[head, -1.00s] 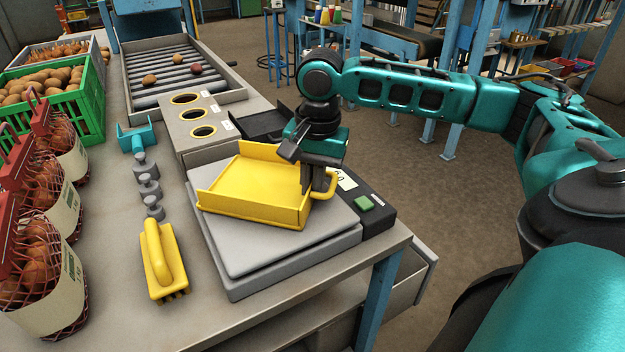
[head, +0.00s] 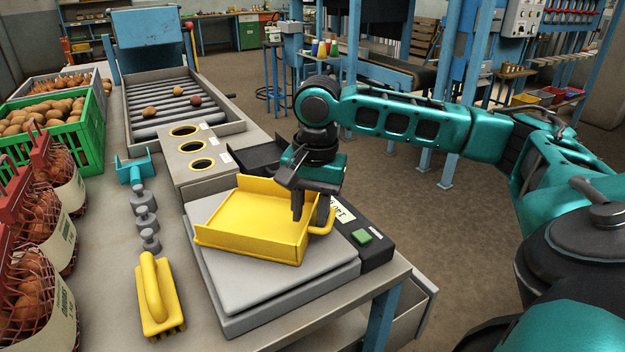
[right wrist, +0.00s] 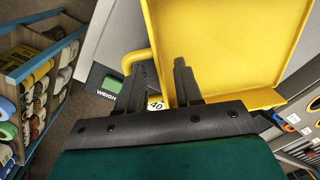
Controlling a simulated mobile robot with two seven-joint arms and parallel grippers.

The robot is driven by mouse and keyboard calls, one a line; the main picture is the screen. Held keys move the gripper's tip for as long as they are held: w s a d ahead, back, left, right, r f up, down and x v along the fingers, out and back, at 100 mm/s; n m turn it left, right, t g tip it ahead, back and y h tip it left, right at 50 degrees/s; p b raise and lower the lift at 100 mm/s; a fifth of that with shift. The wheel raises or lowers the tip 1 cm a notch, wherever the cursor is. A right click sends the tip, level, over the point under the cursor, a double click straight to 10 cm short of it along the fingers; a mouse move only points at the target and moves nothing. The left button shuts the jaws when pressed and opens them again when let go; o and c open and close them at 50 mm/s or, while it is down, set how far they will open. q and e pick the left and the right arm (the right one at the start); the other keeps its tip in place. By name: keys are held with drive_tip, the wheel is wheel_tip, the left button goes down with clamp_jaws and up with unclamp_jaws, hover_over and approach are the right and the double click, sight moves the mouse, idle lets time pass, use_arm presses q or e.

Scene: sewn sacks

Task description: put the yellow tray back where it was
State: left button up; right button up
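The yellow tray (head: 250,234) sits on the grey plate of the scale (head: 215,275), its loop handle (head: 322,222) toward the right. My right gripper (head: 311,212) is at the tray's handle side, pointing down. Its fingers are spread apart, one inside the tray and one outside the wall. In the right wrist view a gap shows between the fingertips (right wrist: 160,75), with the tray's wall running between them and the handle (right wrist: 135,60) beside the outer finger. The tray looks empty. My left gripper is not in view.
A yellow-handled brush (head: 158,295) and grey weights (head: 146,220) lie left of the scale. Net bags (head: 35,220) and a green crate of potatoes (head: 85,142) line the left. A sorting panel with round holes (head: 210,145) and a roller conveyor (head: 165,105) stand behind.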

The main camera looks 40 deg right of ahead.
wheel_tip(320, 180, up, 11)
drive_tip(key=shift+s+d+f, duration=0.15)
drive_tip(key=shift+s+d, duration=0.05)
drive_tip(key=shift+s, duration=0.1)
idle(0.5)
